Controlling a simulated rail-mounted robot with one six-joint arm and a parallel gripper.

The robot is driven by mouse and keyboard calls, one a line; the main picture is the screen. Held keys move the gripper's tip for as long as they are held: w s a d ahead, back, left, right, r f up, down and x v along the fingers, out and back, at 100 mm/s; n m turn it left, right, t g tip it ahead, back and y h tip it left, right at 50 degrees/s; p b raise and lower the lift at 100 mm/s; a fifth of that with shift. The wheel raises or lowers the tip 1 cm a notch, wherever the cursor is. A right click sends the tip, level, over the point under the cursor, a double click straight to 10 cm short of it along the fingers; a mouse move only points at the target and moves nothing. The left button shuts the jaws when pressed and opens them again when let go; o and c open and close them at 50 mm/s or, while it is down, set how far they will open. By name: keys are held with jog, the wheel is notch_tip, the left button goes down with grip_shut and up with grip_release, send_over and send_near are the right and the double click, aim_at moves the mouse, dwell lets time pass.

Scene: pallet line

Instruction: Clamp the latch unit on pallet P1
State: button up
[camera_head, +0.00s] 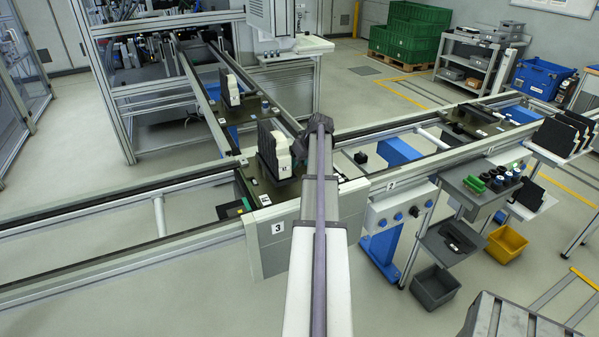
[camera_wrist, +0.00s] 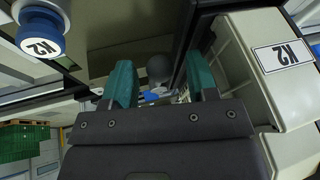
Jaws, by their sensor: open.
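In the head view a white unit with a dark upright plate (camera_head: 273,150) stands on a dark pallet (camera_head: 262,190) at the rail junction marked 3. A similar unit (camera_head: 231,90) stands on a pallet farther back. I cannot read P1 on any pallet. A white body labelled K2 (camera_wrist: 275,75) is close on the right; a blue knob labelled K2 (camera_wrist: 40,32) is upper left.
Another pallet (camera_head: 488,122) sits on the right rail, by black upright plates (camera_head: 560,135). A grey side table (camera_head: 480,188) holds green and dark parts. A grey bin (camera_head: 435,287) and yellow bin (camera_head: 505,243) stand below. Rails and frames surround the junction.

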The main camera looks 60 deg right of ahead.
jog(key=shift+c, duration=0.5)
grip_shut()
